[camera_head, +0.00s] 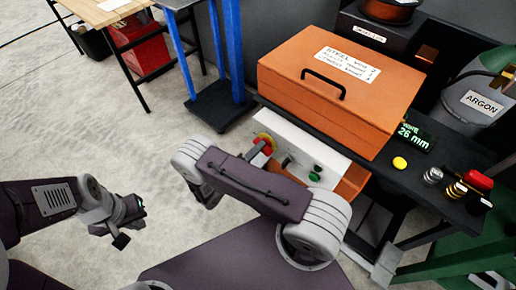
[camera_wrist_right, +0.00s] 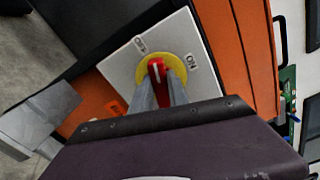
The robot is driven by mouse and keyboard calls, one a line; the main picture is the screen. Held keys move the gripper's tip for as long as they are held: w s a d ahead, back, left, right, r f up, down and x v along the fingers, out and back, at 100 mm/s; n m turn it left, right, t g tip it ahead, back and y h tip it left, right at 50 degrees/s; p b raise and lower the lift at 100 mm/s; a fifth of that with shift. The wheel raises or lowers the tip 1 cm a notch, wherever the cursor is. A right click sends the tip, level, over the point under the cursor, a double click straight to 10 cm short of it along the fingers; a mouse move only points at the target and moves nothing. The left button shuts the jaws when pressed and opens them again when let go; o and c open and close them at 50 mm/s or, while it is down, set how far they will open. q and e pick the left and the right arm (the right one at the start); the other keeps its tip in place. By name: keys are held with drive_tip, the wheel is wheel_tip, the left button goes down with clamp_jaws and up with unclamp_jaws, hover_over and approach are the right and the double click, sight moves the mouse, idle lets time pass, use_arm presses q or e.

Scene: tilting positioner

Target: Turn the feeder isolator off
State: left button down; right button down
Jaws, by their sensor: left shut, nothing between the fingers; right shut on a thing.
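The feeder isolator is a red handle on a yellow disc (camera_head: 264,139), set in a pale panel (camera_head: 295,142) under the orange case. In the right wrist view the red handle (camera_wrist_right: 157,68) stands in front of the yellow disc (camera_wrist_right: 179,66), on a grey plate marked OFF at upper left and ON at right. The handle seems to point between the two marks; its exact angle is hard to tell. My right gripper (camera_wrist_right: 160,92) is shut on the handle. My left gripper (camera_head: 132,226) is shut and empty, over the floor at lower left, far from the panel.
The orange case (camera_head: 340,80) sits on the dark bench above the panel. A yellow button (camera_head: 400,163) and a red-topped item (camera_head: 478,180) are on the bench at right. Blue posts (camera_head: 234,45) stand behind.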

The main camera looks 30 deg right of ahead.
drive_tip(key=shift+f+n, duration=0.15)
drive_tip(key=shift+n, duration=1.75)
drive_tip(key=c, duration=1.3)
unclamp_jaws()
drive_tip(key=v, duration=0.9)
